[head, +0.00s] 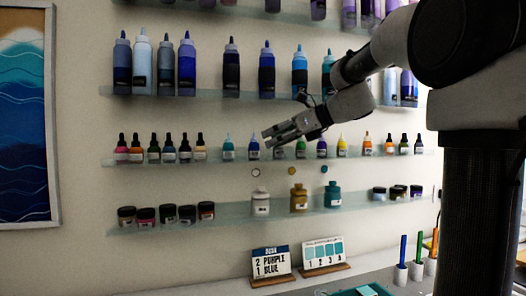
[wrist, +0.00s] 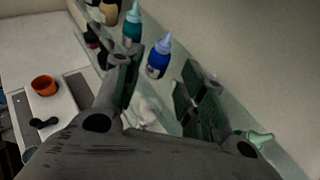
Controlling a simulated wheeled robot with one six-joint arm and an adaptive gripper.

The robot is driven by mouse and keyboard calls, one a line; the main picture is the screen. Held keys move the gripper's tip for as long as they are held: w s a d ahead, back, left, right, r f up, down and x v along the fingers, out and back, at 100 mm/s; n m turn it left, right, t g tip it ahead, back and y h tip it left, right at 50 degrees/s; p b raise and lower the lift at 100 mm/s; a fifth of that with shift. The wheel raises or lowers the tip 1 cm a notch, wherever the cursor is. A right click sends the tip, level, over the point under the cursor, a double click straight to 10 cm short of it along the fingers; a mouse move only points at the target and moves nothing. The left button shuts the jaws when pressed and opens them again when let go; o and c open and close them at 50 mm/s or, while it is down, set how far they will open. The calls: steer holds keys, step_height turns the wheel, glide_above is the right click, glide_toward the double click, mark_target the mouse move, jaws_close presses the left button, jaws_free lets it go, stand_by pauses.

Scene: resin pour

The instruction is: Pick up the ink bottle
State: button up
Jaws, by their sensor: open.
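A row of small ink bottles with pointed caps stands on the middle glass shelf in the head view. A blue ink bottle (head: 253,149) stands just left of my gripper (head: 270,137), and a teal bottle (head: 228,148) stands further left. In the wrist view the blue bottle (wrist: 158,61) shows upright beyond the gap between the fingers of my gripper (wrist: 163,80), with the teal bottle (wrist: 132,27) past it. My gripper is open and empty. It partly hides the bottle behind it in the head view. Which bottle is meant cannot be told.
The glass shelf (head: 210,160) also carries green (head: 300,149), purple (head: 322,148) and yellow (head: 341,148) bottles to the right. Jars stand on the shelf below, tall bottles above. In the wrist view an orange cup (wrist: 44,86) stands on the surface at left.

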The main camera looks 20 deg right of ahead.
mark_target(258, 145)
steer(key=x, duration=0.6)
steer(key=shift+w+a+f, duration=0.2)
steer(key=shift+w+a, duration=0.05)
steer(key=c, duration=0.8)
